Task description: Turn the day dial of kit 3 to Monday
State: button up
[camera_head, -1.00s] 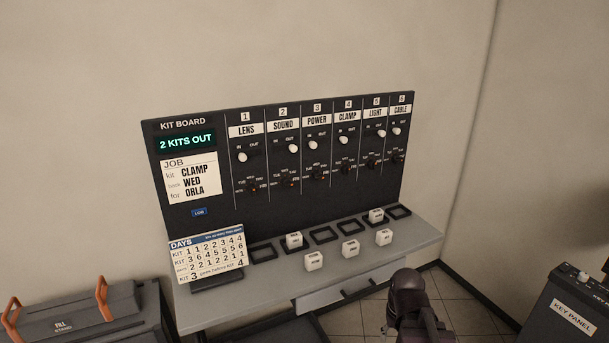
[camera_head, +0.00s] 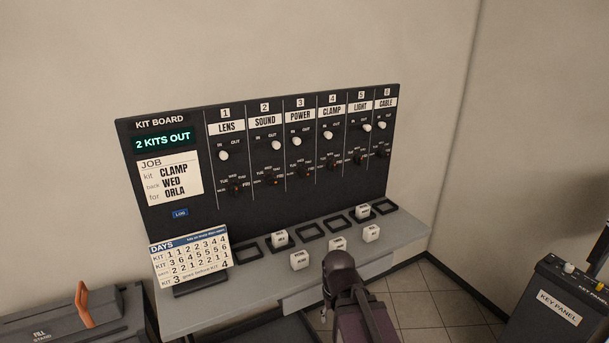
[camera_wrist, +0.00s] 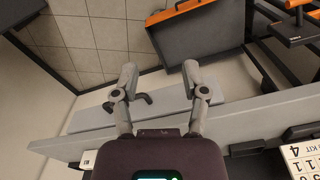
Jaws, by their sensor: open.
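The kit board (camera_head: 181,232) stands upright against the wall at the back of a grey shelf. Kit 3 is the column headed POWER (camera_head: 301,116). Its white in/out knob (camera_head: 297,141) is in its upper part. Its dark day dial (camera_head: 304,171) is below, ringed by small day labels; where it points is too small to tell. In the wrist view my gripper (camera_wrist: 160,85) is open and empty, its two fingers apart over the shelf's edge and the floor. In the head view my arm is at the lower middle, in front of the shelf and apart from the dial.
Several white blocks (camera_head: 300,261) stand on the shelf (camera_head: 215,291), some in black frames (camera_head: 313,232). A DAYS card (camera_head: 189,257) stands at its left. A dark case (camera_head: 75,318) is at the lower left, a key panel (camera_head: 558,308) at right. Tiled floor (camera_head: 437,290) shows between.

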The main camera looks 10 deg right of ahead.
jog(key=o, duration=0.4)
jog(key=shift+a, duration=0.25)
jog(key=shift+c, duration=0.2)
jog(key=w+a+r+m+t+y, duration=0.2)
jog(key=w+a+m+t+y, duration=0.15)
jog(key=w+m, duration=0.4)
jog(key=m+t+y, duration=0.3)
jog(key=m+t, duration=1)
jog(key=m, duration=1.3)
send_near(305, 174)
jog(key=v, duration=0.4)
jog(key=shift+w+d+f+p, duration=0.15)
jog(key=shift+w+f+p, duration=0.05)
jog(key=shift+p, duration=0.1)
jog(key=shift+w, duration=0.1)
jog(key=x, duration=1.3)
jog(key=shift+w+a+r, duration=0.15)
jog(key=shift+w+a, duration=0.1)
jog(key=shift+a, duration=0.05)
